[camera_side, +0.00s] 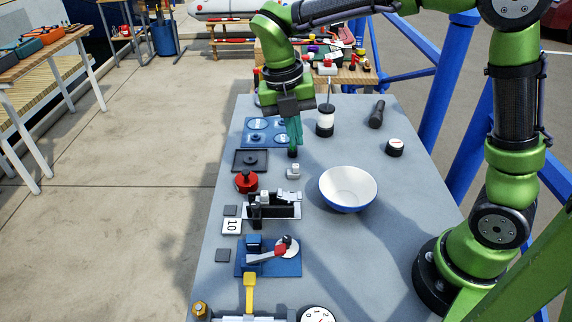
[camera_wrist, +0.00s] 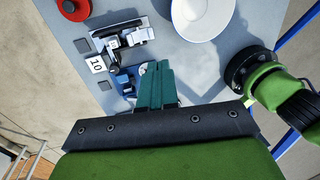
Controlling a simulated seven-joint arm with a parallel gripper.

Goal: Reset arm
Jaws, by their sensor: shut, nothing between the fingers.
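My gripper (camera_side: 295,135) hangs above the far half of the grey table (camera_side: 330,245) in the side view, with its teal fingers pointing down. The fingers are together and hold nothing. In the wrist view the shut fingers of my gripper (camera_wrist: 157,75) cover part of a blue base with a device on it. Below and near the fingers in the side view are a blue panel with round discs (camera_side: 258,124) and a dark square plate (camera_side: 251,160). I cannot tell the exact height of the fingertips above the table.
A white bowl with a blue outside (camera_side: 347,188) stands right of centre. A red round knob (camera_side: 247,181), a black-and-white device (camera_side: 273,207) and a blue-based lever device (camera_side: 268,256) line the left side. A white spool (camera_side: 325,122) and black cylinder (camera_side: 377,114) stand at the back.

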